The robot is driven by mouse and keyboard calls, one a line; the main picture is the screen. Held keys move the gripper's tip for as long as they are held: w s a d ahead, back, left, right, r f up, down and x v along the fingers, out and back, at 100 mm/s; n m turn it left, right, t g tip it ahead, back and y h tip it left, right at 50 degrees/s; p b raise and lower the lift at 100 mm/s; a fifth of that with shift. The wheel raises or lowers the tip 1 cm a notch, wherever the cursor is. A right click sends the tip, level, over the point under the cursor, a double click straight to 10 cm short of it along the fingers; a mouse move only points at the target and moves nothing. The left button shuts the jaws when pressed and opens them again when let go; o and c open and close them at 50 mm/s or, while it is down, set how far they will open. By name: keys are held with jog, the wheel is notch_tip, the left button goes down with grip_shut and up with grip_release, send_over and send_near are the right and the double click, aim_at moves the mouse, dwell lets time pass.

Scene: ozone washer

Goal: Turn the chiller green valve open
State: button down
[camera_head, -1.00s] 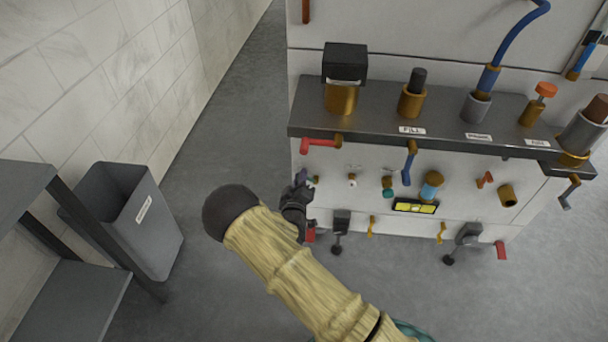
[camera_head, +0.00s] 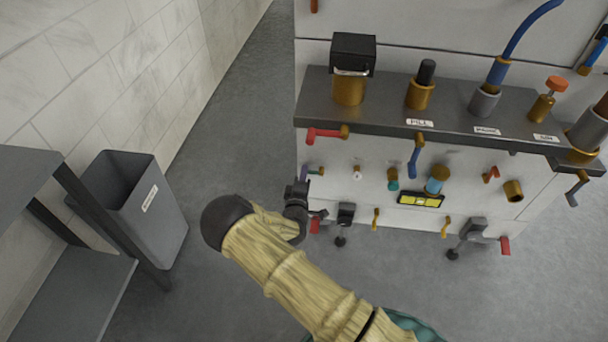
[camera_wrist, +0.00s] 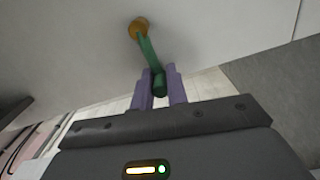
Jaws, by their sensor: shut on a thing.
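The green valve handle (camera_wrist: 149,55) hangs from a brass fitting (camera_wrist: 138,28) on the white machine face in the wrist view. It slants down and a little right, and its lower end lies between the purple fingers of my gripper (camera_wrist: 157,78). My gripper is shut on this handle. In the head view the green handle (camera_head: 315,172) is a small piece at the left end of the machine's front. My gripper (camera_head: 304,172) is beside it, with its dark body partly hiding the spot.
A dark shelf (camera_head: 425,120) juts out above. A grey bin (camera_head: 150,215) stands at left. The floor between is clear.

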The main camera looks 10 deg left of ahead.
jog(key=shift+s+f, duration=0.1)
jog(key=shift+f, duration=0.05)
jog(key=c, duration=1.4)
grip_release()
jog(key=s+p, duration=0.1)
jog(key=s, duration=0.4)
jog(key=s+p, duration=0.2)
jog(key=s, duration=0.4)
jog(key=s+p, duration=0.1)
jog(key=s, duration=0.5)
jog(key=shift+s+a+p, duration=0.2)
jog(key=shift+a+p, duration=0.1)
jog(key=shift+p, duration=0.05)
